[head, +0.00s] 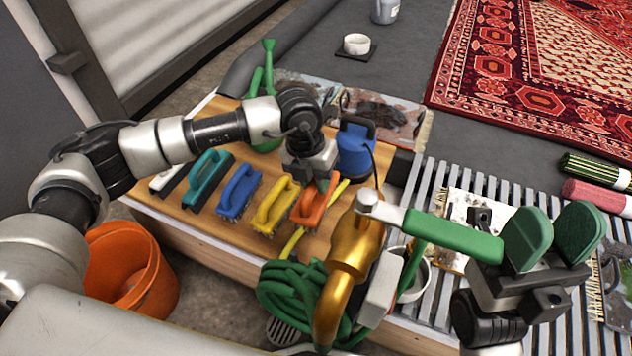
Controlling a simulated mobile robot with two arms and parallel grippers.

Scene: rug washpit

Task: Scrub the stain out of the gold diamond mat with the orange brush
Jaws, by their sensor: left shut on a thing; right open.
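The orange brush (312,208) stands at the right end of a row of brushes on the wooden bench. My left gripper (325,182) is shut on its handle from above; the brush appears still at bench level. A pale mat with a yellowish edge (456,262) lies on the slatted rack, partly hidden by the green tap lever and my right gripper. It may be the gold diamond mat; I cannot make out its diamond pattern, and no stain can be told for sure. My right gripper (552,228), with green finger pads, is open and empty above the mat.
Yellow (275,207), blue (239,192) and teal (208,178) brushes stand left of the orange one. A blue canister (357,150) stands close behind it. A large gold tap (351,250) and coiled green hose (290,300) lie between bench front and rack (424,190).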

